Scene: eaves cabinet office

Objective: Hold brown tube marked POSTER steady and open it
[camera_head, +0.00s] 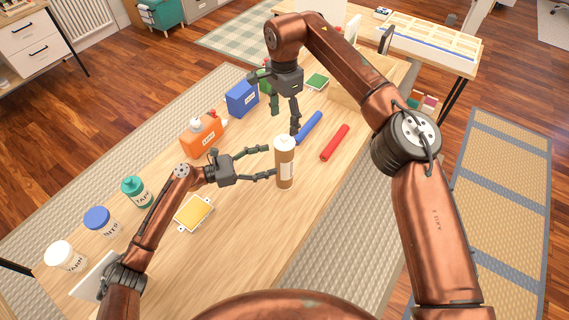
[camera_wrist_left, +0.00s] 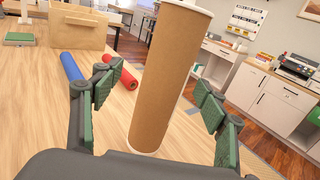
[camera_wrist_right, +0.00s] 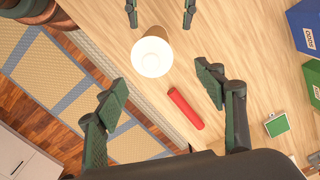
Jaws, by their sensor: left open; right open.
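The brown tube (camera_head: 285,168) with a white cap stands upright on the table; a pale label shows on its side in the head view. My left gripper (camera_head: 270,162) is open with its fingers level beside the tube. In the left wrist view the tube (camera_wrist_left: 165,85) stands between and beyond the open fingers, with no clear contact. My right gripper (camera_head: 285,122) is open, pointing down, behind and above the tube. In the right wrist view the white cap (camera_wrist_right: 152,57) lies ahead of the open fingers, apart from them.
A blue roll (camera_head: 309,127) and a red roll (camera_head: 335,142) lie behind the tube. An orange container (camera_head: 201,136), a blue box (camera_head: 242,98), several jars (camera_head: 135,191) and a yellow pad (camera_head: 194,212) line the left side.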

